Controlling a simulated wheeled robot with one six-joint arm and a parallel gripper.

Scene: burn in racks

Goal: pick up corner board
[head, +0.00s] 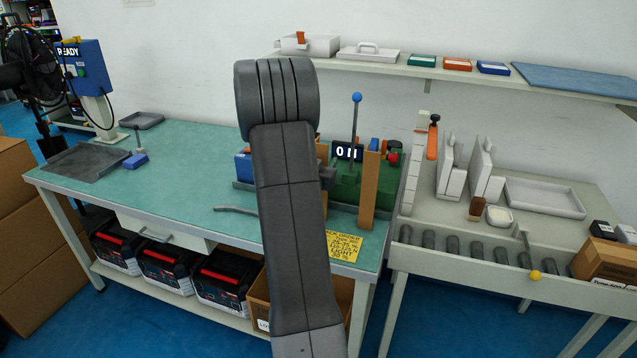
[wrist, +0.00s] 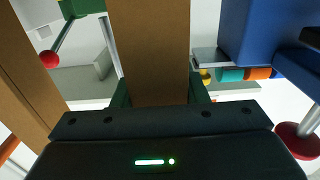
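Two tall brown corner boards show upright at the bench's front right. One corner board (head: 370,190) stands right of my arm; it shows at the left of the wrist view (wrist: 32,70). The other corner board (head: 322,148) is partly hidden by my arm and fills the middle of the wrist view (wrist: 152,50). My gripper (wrist: 160,93) has a finger against each side of this middle board and looks shut on it. In the head view, my gripper (head: 328,178) is mostly hidden behind my arm. Whether the board's lower end touches the bench is hidden.
A green machine (head: 346,188) with a blue-knobbed lever stands close behind the boards. A blue block (head: 243,166) is left of my arm. A yellow label (head: 343,246) lies at the bench's front edge. A roller table (head: 462,250) stands to the right. The bench middle is mostly clear.

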